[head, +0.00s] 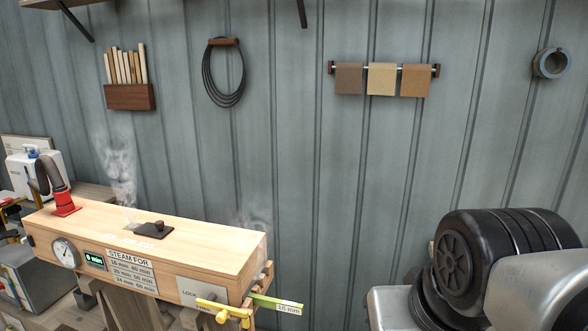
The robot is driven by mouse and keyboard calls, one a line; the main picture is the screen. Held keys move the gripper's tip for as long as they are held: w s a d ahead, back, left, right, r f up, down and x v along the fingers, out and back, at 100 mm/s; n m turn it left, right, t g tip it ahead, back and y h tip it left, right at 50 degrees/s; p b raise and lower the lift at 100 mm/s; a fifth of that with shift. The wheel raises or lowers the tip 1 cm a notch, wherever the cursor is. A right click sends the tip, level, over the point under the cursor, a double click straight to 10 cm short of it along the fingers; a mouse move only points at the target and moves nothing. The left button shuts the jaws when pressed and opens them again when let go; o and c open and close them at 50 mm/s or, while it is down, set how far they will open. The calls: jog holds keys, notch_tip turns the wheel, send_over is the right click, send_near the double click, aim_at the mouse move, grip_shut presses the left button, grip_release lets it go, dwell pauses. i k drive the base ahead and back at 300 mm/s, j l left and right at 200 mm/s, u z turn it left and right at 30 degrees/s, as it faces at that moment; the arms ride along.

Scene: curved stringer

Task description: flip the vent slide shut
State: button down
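The vent slide (154,230) is a small dark plate with a round knob, lying on top of a long wooden steam box (205,240) at the lower left. A small vent opening (130,225) shows just left of the plate. White steam (118,175) rises from there, so the vent looks at least partly open. How much of it the plate covers is hard to tell. My gripper is not in view; only black and silver parts that look like my arm show at the lower right, well apart from the box.
Yellow and green parts (275,303) stick out at the right end. The wall behind holds tools; space right of the box looks open.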

aim_at(157, 230)
jog(key=u, duration=1.25)
jog(key=i+j+z, duration=0.3)
jog(key=i+j, duration=0.15)
jog(key=i+j+z, duration=0.3)
jog(key=j, duration=0.3)
